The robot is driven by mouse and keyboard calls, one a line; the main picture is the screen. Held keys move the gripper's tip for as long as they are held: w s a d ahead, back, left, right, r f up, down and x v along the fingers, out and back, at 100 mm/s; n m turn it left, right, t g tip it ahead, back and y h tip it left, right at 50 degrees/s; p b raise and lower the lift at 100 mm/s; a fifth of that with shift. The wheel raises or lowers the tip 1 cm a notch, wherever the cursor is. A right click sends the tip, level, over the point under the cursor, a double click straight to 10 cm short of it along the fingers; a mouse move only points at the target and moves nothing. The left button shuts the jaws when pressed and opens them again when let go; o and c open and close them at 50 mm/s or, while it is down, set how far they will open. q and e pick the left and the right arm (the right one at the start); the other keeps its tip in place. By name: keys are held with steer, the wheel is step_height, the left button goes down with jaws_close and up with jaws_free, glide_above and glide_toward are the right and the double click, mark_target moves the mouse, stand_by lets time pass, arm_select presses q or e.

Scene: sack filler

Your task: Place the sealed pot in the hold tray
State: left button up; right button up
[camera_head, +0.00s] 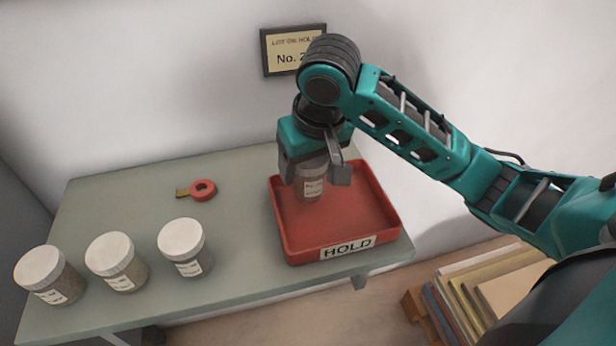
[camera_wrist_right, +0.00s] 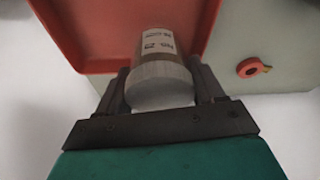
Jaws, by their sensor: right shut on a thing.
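My right gripper (camera_head: 318,175) is shut on a labelled pot (camera_head: 311,184) and holds it upright over the back left part of the red hold tray (camera_head: 374,244). In the right wrist view the pot's white lid (camera_wrist_right: 160,85) sits between the two fingers of the gripper (camera_wrist_right: 163,88), with the red tray (camera_wrist_right: 100,40) beyond it. I cannot tell whether the pot's base touches the tray floor. The tray is otherwise empty and has a HOLD label on its front. My left gripper is out of view.
Three white-lidded pots (camera_head: 182,240) (camera_head: 117,255) (camera_head: 42,268) stand along the front left of the green table (camera_head: 130,200). A red tape roll (camera_head: 203,190) lies behind them. A "LOT ON HOLD" sign (camera_head: 281,58) hangs on the wall. Flat stacked items (camera_head: 480,285) lie below, right of the table.

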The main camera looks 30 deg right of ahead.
step_height(320, 180, down, 3)
steer(key=shift+r, duration=0.1)
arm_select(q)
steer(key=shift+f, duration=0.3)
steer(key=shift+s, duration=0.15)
arm_select(e)
steer(key=o, duration=1.1)
steer(key=shift+c, duration=0.2)
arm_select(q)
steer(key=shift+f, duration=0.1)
arm_select(e)
steer(key=shift+r, duration=0.4)
steer(key=p+v, duration=0.2)
steer(key=v, duration=0.3)
steer(key=shift+r, duration=0.3)
steer(key=v, duration=0.4)
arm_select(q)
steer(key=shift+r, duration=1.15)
arm_select(e)
steer(key=shift+v, duration=0.9)
